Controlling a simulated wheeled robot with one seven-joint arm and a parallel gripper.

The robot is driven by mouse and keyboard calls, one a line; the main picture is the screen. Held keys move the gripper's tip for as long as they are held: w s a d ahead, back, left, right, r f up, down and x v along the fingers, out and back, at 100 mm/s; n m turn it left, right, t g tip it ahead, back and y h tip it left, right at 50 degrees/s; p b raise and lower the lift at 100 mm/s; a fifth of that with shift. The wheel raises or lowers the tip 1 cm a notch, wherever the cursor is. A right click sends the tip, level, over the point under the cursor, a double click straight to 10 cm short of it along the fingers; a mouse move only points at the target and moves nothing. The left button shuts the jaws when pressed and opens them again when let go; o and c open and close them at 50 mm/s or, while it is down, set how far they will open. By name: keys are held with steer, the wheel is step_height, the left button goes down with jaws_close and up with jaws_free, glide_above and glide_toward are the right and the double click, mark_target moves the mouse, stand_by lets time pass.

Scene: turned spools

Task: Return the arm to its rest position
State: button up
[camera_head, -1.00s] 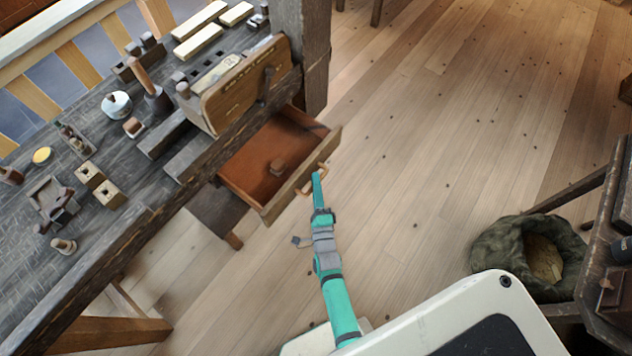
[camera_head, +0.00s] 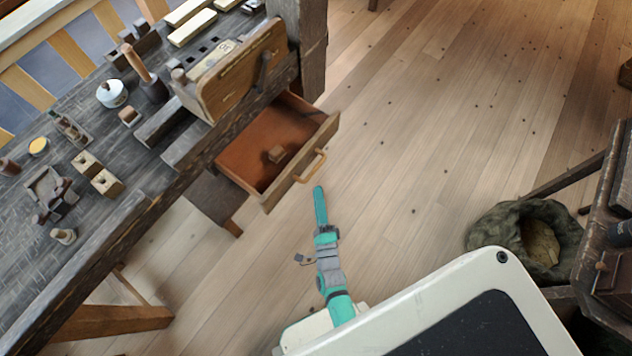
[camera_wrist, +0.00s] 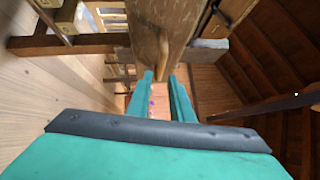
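My teal gripper (camera_head: 319,190) is in front of the pulled-out drawer, below its handle (camera_head: 312,166) in the head view, with floor showing between them. In the wrist view my gripper (camera_wrist: 160,78) has its two fingers apart, with a gap between them and nothing held. The handle (camera_wrist: 163,60) shows just beyond the fingertips there. The wooden drawer (camera_head: 326,142) stands open under the workbench. A small brown block-like piece (camera_head: 276,154) lies inside it.
The dark workbench (camera_head: 100,215) on the left carries spools, blocks, a white pot (camera_head: 112,94) and an upright wooden box (camera_head: 235,80). A cloth sack (camera_head: 500,235) and a dark stand (camera_head: 610,210) are at the right.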

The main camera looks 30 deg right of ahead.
steer(key=shift+v, duration=0.85)
steer(key=s+a+r+n+g+y, duration=0.3)
steer(key=s+a+r+n+y, duration=0.3)
steer(key=s+a+r+n, duration=1)
step_height(320, 180, up, 3)
steer(key=s+n, duration=0.2)
steer(key=n, duration=0.5)
steer(key=shift+s+a, duration=0.3)
